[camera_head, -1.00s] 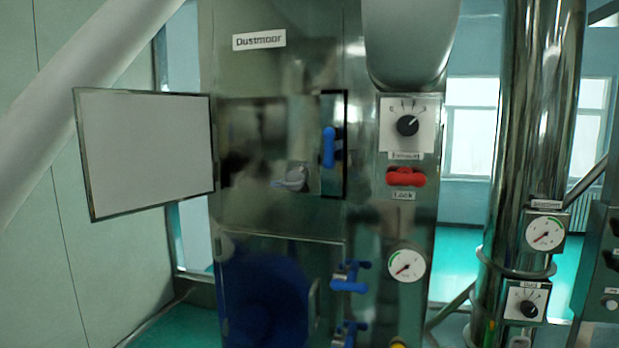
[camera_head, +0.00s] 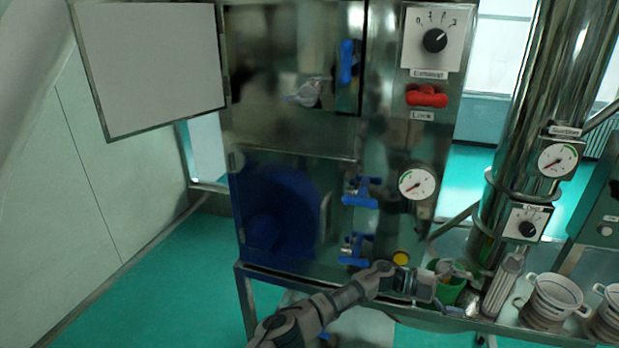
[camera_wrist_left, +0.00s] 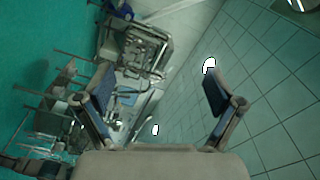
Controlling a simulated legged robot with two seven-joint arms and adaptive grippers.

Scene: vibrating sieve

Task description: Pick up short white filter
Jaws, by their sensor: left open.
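Two short white cup-shaped pieces with wide rims stand on the bench at the lower right of the head view, one (camera_head: 551,302) whole and one (camera_head: 610,312) cut by the frame edge. I cannot tell for sure which is the short white filter. My left gripper (camera_head: 461,291) is left of the cylinder, overlapping a green container (camera_head: 444,283) in the picture. In the left wrist view my left gripper (camera_wrist_left: 160,92) is open, with nothing between its fingers. My right gripper is not in view.
The steel Dustmoor cabinet (camera_head: 290,130) fills the middle, with its white-faced door (camera_head: 150,68) swung open to the left. Blue handles (camera_head: 360,191) and a gauge (camera_head: 417,183) stick out above the bench. A steel column (camera_head: 535,110) rises behind the white pieces. Green floor lies clear at left.

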